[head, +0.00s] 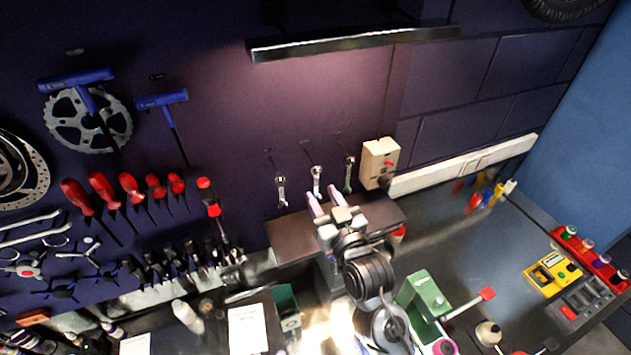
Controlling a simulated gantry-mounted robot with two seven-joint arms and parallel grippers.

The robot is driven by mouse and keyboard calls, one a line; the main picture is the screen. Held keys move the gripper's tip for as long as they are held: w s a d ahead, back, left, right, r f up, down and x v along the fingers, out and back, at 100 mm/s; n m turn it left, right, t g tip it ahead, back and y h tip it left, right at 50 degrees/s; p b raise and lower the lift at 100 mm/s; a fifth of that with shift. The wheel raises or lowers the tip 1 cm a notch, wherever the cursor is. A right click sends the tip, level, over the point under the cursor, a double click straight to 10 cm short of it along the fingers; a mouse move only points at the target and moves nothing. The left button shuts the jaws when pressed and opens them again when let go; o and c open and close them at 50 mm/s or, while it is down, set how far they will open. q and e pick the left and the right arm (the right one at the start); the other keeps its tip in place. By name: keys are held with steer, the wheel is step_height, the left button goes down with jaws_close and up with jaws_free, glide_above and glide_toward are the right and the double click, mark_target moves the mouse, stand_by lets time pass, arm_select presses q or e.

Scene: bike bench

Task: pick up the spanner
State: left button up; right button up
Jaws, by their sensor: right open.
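Three small metal spanners hang in a row on the dark wall: a left spanner (281,191), a middle spanner (317,180) and a right spanner (349,176). The picture does not show which of them the task means. My right gripper (324,192) reaches up from below with its two pinkish fingers apart. In the picture its fingertips are just below the middle spanner. It holds nothing that I can see, and I cannot tell its distance from the wall. My left gripper is not in view.
A brown ledge (288,240) sits below the spanners, behind my right arm. A beige box (379,163) is on the wall to their right. Red-handled screwdrivers (133,188) hang to the left. A green vise-like tool (425,295) stands on the bench at right.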

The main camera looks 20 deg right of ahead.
mark_target(316, 187)
steer(key=shift+w+r, duration=0.1)
steer(key=shift+w, duration=0.6)
steer(key=w+p, duration=0.2)
steer(key=w, duration=0.2)
steer(key=shift+w+f, duration=0.2)
steer(key=shift+w, duration=0.45)
jaws_close()
